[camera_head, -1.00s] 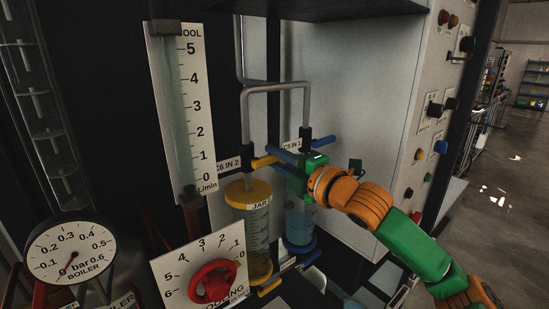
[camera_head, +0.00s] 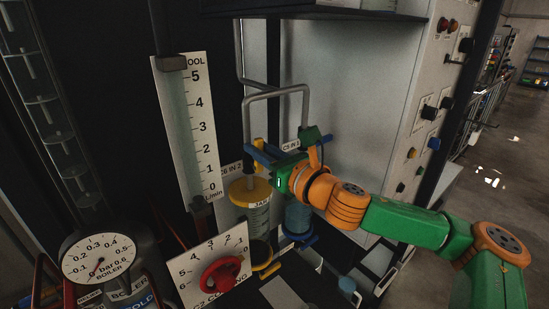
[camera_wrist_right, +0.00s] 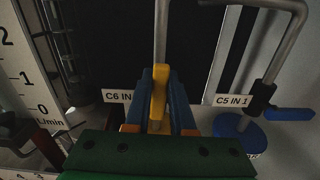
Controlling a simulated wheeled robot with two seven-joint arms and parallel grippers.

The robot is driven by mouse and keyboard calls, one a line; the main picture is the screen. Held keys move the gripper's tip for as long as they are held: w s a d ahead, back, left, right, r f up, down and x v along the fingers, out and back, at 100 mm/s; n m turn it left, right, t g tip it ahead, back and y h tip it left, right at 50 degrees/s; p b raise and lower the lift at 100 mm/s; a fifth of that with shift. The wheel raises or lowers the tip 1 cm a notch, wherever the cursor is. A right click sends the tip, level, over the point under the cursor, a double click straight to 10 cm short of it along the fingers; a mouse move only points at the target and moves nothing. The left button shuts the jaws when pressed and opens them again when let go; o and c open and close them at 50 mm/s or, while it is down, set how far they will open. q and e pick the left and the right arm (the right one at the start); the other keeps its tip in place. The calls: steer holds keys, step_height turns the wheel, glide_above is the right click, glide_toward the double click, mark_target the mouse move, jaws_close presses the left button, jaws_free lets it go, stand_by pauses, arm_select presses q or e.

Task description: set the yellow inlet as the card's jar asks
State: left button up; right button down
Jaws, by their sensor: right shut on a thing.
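The yellow inlet lever (camera_head: 258,144) stands on the left pipe, above the yellow-lidded jar (camera_head: 250,191). It looks roughly upright, in line with the pipe. My right gripper (camera_head: 262,153) has its blue fingers shut on this lever. The right wrist view shows the yellow lever (camera_wrist_right: 160,92) between the two fingers, beside the label C6 IN 2 (camera_wrist_right: 117,96). The lever's lower end and pivot are partly hidden by the gripper. I cannot make out a card's text. My left gripper is not in view.
A blue-lidded jar (camera_head: 298,223) stands to the right. Its blue lever (camera_wrist_right: 289,114) points right, by the label C5 IN 1 (camera_wrist_right: 232,100). A red knob (camera_head: 221,274) on a dial plate, a flow gauge (camera_head: 203,130) and a boiler gauge (camera_head: 101,257) are to the left.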

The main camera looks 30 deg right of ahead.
steer(key=shift+a, duration=0.1)
steer(key=c, duration=0.7)
jaws_free()
steer(key=shift+s+f, duration=0.15)
steer(key=s+b, duration=0.6)
steer(key=s, duration=0.1)
steer(key=shift+d, duration=0.25)
steer(key=shift+w+b, duration=0.1)
steer(key=shift+b, duration=0.2)
